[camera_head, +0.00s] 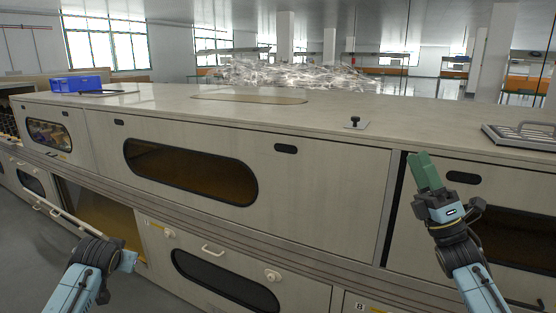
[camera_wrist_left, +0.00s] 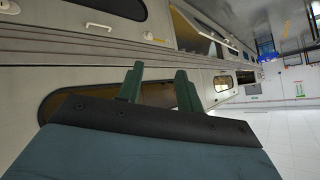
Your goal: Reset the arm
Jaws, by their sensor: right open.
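My right gripper (camera_head: 424,160) is raised in front of the right part of the cabinet in the head view. Its green fingers point up, stand open, and hold nothing that I can see. My left arm (camera_head: 88,272) enters at the lower left of the head view, in front of the lower cabinet row; its fingers do not show clearly there. In the left wrist view, the left gripper (camera_wrist_left: 159,84) shows two green fingers with a clear gap between them and nothing held. The cabinet front lies beyond them.
A long cabinet (camera_head: 320,185) with dark oval windows spans the head view. An open compartment (camera_head: 105,218) is near my left arm. On top are a blue bin (camera_head: 77,84), a small black knob (camera_head: 355,121) and a metal tray (camera_head: 520,135). Grey floor is free at the lower left.

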